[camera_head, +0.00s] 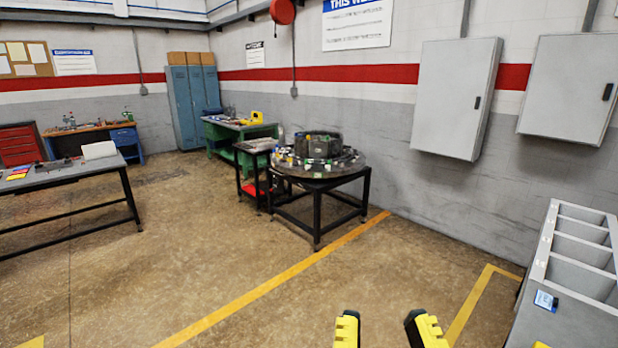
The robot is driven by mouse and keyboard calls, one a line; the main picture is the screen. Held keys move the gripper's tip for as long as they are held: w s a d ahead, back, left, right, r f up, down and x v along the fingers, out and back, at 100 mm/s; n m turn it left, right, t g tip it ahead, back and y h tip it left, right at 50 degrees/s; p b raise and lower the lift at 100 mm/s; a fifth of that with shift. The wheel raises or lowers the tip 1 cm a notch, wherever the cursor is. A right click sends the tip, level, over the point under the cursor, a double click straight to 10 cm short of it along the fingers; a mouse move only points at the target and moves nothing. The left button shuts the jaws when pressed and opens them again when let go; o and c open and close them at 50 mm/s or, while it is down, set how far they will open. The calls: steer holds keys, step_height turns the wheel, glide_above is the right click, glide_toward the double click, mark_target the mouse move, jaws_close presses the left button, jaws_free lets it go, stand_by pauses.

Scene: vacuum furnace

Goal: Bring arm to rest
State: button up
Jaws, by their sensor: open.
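My gripper (386,328) shows at the bottom edge, right of centre. Its two yellow and black fingers stand apart with bare floor visible between them, so it is open and empty. Only the finger ends are in view; the rest of my arm is out of the picture. The fingers touch nothing that I can see.
A round table (290,193) with several parts stands ahead by the wall. A grey compartmented rack (567,310) is close on the right. A workbench (125,190) is at the left. Grey cabinets (455,95) hang on the right wall. The middle floor is clear.

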step_height(320, 180, up, 30)
steer(key=p, duration=2.6)
steer(key=shift+f, duration=0.15)
